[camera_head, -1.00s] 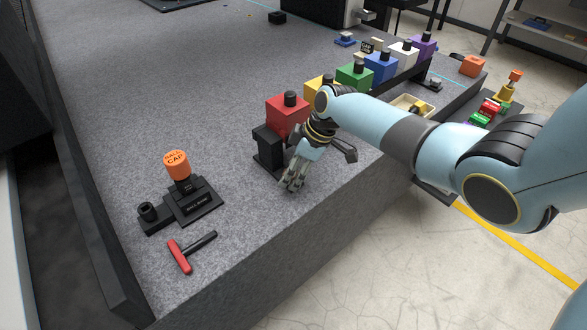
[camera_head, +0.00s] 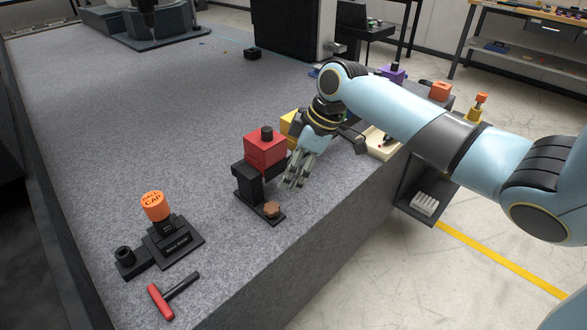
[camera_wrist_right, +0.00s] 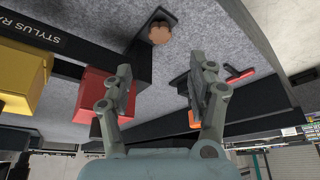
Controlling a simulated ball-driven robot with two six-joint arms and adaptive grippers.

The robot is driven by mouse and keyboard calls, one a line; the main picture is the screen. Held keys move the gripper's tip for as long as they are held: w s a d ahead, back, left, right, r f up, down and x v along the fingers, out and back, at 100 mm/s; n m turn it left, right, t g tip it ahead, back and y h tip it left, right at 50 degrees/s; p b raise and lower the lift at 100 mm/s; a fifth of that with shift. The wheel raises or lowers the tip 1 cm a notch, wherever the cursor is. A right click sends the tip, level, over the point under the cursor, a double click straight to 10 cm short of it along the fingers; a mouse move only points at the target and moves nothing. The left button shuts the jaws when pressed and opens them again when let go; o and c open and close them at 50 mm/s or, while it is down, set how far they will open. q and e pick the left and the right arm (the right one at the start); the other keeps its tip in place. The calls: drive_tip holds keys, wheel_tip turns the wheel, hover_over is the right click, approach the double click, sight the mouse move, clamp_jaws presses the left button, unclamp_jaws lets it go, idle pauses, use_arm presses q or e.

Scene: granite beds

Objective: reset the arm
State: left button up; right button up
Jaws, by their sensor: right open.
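My right arm (camera_head: 420,115) reaches in from the right in the head view. Its gripper (camera_head: 293,180) hangs over the granite bed, just right of the red block (camera_head: 265,149) on its black stand. In the right wrist view the two fingers of the gripper (camera_wrist_right: 160,95) are apart with nothing between them. The red block also shows there (camera_wrist_right: 93,95), behind the left finger. My left gripper is in neither view.
The orange cap (camera_head: 155,205) on its black stand and a red-handled tool (camera_head: 170,296) lie at the front left. A brown knob (camera_head: 272,209) sits on the red block's base. A yellow block (camera_head: 290,124) and a cream tray (camera_head: 383,146) are behind the gripper. The bed's left middle is clear.

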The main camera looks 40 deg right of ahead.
idle(0.4)
drive_tip(key=s+a+f+m+g+h+b, duration=0.1)
drive_tip(key=s+f+m+g+b, duration=0.1)
drive_tip(key=s+f, duration=1.1)
drive_tip(key=s+a+f+m+g+b, duration=0.2)
drive_tip(key=s+f, duration=0.9)
drive_tip(key=f, duration=0.5)
drive_tip(key=s+f+m+h, duration=0.1)
drive_tip(key=s+f+m, duration=0.1)
drive_tip(key=s+f, duration=0.4)
drive_tip(key=s+a+f+m+t+h+b, duration=0.1)
drive_tip(key=s+f, duration=0.5)
drive_tip(key=s, duration=0.7)
drive_tip(key=shift+s+m+t+h, duration=0.3)
drive_tip(key=shift+s+m+h, duration=0.1)
drive_tip(key=shift+m, duration=0.2)
